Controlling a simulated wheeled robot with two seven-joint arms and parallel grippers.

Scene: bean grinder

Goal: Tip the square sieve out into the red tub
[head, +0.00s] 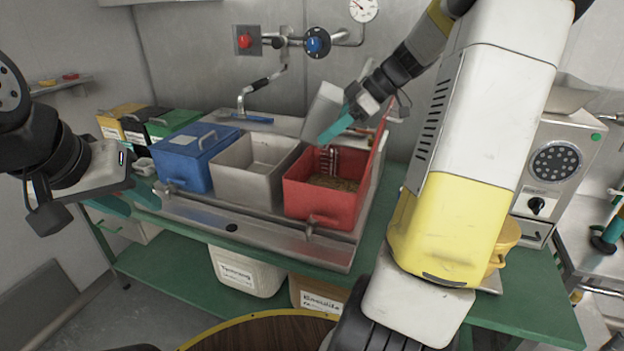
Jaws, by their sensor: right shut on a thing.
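The red tub (322,205) stands open on the metal tray, its red lid (377,150) raised on the right side. Brown grainy material (335,183) lies inside it. My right gripper (337,129), with teal fingers, is above the back of the tub and shut. A pale grey, flat-sided piece (323,108), apparently the square sieve, is steeply tilted beside the fingers, which partly hide it. A small striped metallic part (328,160) shows below, inside the tub. My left gripper (126,200) is at the left, its teal fingers apart and empty, near the tray's left end.
An open grey tub (255,180) and a closed blue tub (190,158) stand left of the red one. Pipes and a blue valve (317,42) are on the wall behind. A grey machine (553,165) stands at the right, partly hidden by my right arm.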

